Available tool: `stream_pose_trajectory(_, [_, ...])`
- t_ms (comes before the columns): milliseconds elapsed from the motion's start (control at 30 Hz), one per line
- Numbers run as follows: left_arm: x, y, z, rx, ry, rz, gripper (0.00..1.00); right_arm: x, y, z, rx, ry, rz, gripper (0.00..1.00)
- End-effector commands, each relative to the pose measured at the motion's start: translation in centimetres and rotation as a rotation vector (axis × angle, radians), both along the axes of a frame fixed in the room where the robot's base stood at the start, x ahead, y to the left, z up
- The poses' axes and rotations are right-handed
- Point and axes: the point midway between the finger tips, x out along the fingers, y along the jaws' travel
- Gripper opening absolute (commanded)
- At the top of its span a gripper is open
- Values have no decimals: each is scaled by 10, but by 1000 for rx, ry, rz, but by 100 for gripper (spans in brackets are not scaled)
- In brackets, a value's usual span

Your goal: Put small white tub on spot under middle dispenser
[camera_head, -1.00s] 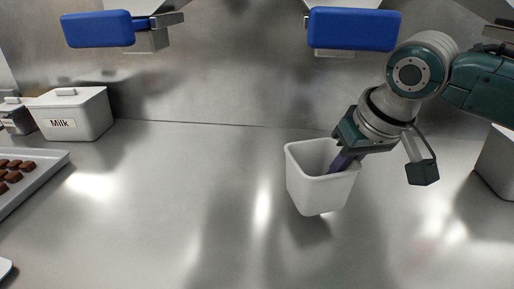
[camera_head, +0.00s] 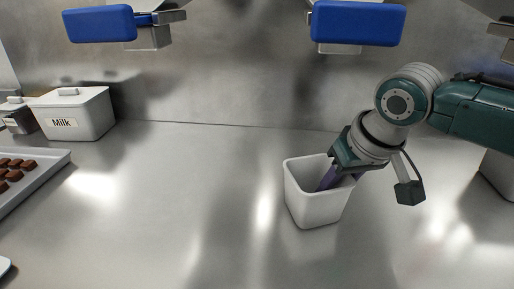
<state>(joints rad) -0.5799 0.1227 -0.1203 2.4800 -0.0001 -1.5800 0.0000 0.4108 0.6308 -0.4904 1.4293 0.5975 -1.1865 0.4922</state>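The small white tub (camera_head: 312,205) is upright on or just above the steel counter, right of the picture's middle. My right gripper (camera_head: 328,178) comes from the upper right, with its purple fingers at the tub's right rim and one finger inside. It appears shut on the tub's wall. A dispenser with a blue front (camera_head: 357,24) hangs above and behind the tub. Another blue-fronted dispenser (camera_head: 99,24) hangs at the upper left. The tub stands forward of the right-hand one. My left gripper is not in view.
A white lidded box labelled Milk (camera_head: 75,113) stands at the back left. A tray (camera_head: 40,182) with brown chocolates lies at the left edge. A grey box (camera_head: 498,174) stands at the right edge. The middle of the counter (camera_head: 180,200) is clear.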

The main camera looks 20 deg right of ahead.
Motion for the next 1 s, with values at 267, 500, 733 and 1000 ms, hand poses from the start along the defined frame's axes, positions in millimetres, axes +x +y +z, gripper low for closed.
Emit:
stream_pose_trajectory(267, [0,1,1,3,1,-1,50,0,0,3,0,-1,0,33])
stream_pose_trajectory(500, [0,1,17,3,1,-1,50,-13,0,38,-1,-1,2,33])
stream_pose_trajectory(733, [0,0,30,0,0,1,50,-33,0,86,-1,-2,2,33])
stream_pose_trajectory(1000, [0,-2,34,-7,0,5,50,-49,5,108,1,4,15,33])
